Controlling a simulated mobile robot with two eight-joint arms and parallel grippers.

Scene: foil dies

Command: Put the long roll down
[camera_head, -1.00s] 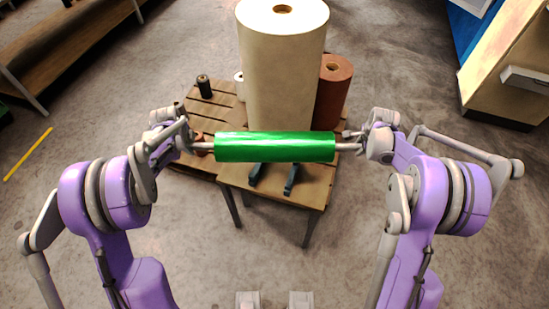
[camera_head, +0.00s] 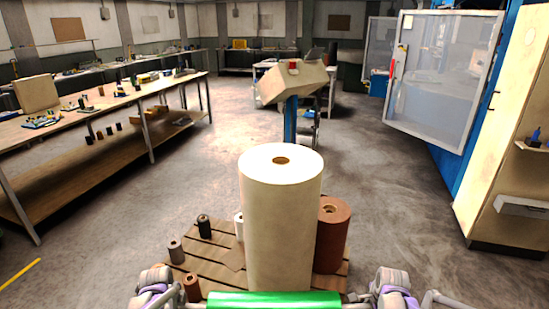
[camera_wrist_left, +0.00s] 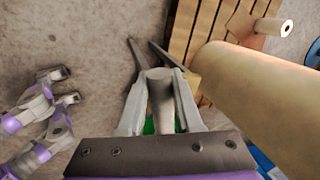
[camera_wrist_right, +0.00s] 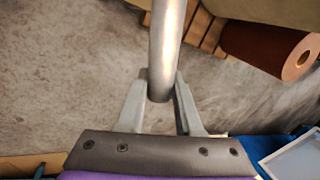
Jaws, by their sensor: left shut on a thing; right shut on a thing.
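The long roll (camera_head: 275,300) is green with a bare metal shaft at each end. Only its upper part shows, level, at the bottom edge of the head view. My left gripper (camera_wrist_left: 159,82) is shut on one shaft end (camera_wrist_left: 159,105) in the left wrist view; a sliver of green shows behind the fingers. My right gripper (camera_wrist_right: 162,88) is shut on the other shaft end (camera_wrist_right: 167,40) in the right wrist view. The roll is held between both grippers. Two dark bars (camera_wrist_left: 138,52) show beyond the left fingers. What lies under the roll is hidden in the head view.
A tall cream roll (camera_head: 280,220) stands just beyond the green roll, with a brown roll (camera_head: 332,238) beside it. Several small rolls stand on the slatted pallet (camera_head: 205,253). A workbench (camera_head: 100,115) is at the left, a cabinet (camera_head: 508,130) at the right. Open floor lies beyond.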

